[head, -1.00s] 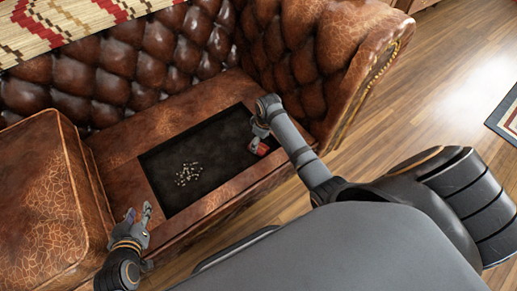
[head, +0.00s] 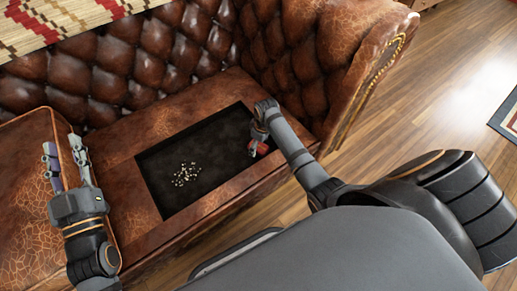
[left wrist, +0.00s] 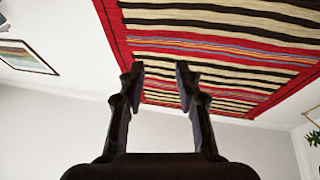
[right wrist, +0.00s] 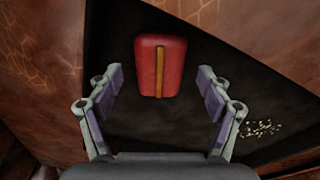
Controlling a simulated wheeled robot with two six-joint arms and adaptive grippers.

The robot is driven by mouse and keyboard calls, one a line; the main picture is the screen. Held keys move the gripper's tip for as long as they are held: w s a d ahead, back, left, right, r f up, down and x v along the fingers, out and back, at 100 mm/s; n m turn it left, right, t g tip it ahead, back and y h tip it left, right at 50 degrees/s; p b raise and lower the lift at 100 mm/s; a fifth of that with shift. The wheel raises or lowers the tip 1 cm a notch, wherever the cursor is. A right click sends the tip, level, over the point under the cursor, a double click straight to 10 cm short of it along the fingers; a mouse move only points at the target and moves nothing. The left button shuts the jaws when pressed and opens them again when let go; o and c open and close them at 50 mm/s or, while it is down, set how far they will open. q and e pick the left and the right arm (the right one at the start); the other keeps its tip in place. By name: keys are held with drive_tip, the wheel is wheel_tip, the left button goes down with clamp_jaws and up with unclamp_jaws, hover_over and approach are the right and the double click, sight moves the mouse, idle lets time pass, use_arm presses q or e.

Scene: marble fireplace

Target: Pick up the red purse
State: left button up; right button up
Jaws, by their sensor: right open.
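The red purse (right wrist: 147,68) lies in the dark recess of the sofa seat. It is a rounded red block with a yellow-brown stripe down its middle. In the head view the purse (head: 261,148) shows only in part, at the right end of the recess beside my right gripper (head: 258,135). In the right wrist view my right gripper (right wrist: 157,88) is open, its fingers on either side, with the purse ahead between and beyond the tips. My left gripper (head: 65,148) is open and empty, over the left seat cushion; its fingers also show apart in the left wrist view (left wrist: 160,70).
The black recess (head: 215,150) is sunk in the brown leather seat. A cluster of small pale pieces (head: 185,174) lies in its left part. The tufted sofa back (head: 130,65) and the right armrest (head: 350,60) stand close around it. Wooden floor lies at the right.

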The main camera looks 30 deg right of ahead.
drive_tip(key=shift+f, duration=0.25)
use_arm(q)
drive_tip(key=r, duration=0.1)
drive_tip(key=r+t, duration=0.1)
drive_tip(key=shift+s+r, duration=0.3)
drive_tip(key=shift+r+p, duration=0.3)
use_arm(e)
drive_tip(key=shift+f, duration=0.2)
drive_tip(key=shift+c, duration=0.2)
drive_tip(key=c, duration=1.3)
